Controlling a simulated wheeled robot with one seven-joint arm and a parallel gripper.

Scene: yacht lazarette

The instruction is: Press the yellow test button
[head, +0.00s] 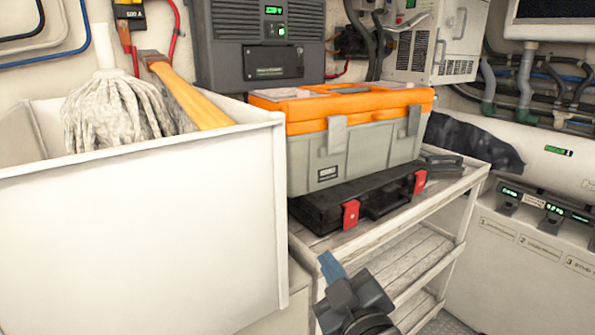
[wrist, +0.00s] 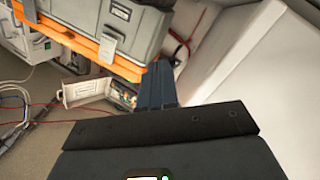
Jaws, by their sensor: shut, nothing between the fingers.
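I cannot make out a yellow test button in either view. A small yellow-and-black device (head: 128,10) hangs on the wall at the top left of the head view, but no button shows clearly on it. My gripper (head: 328,262) is at the lower middle of the head view, in front of the cart, with its blue fingers together and empty. In the wrist view the dark blue fingers (wrist: 157,84) are together, touching nothing that I can see. A small open box (wrist: 100,92) with wiring inside lies beyond them; I cannot tell a button in it.
An orange-and-grey toolbox (head: 350,147) stands on a black case (head: 335,208) on the white cart (head: 412,222). A large white bin (head: 150,235) with a mop (head: 115,110) fills the left. A dark unit (head: 262,30) with a green display is behind. Labelled panels (head: 530,240) stand right.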

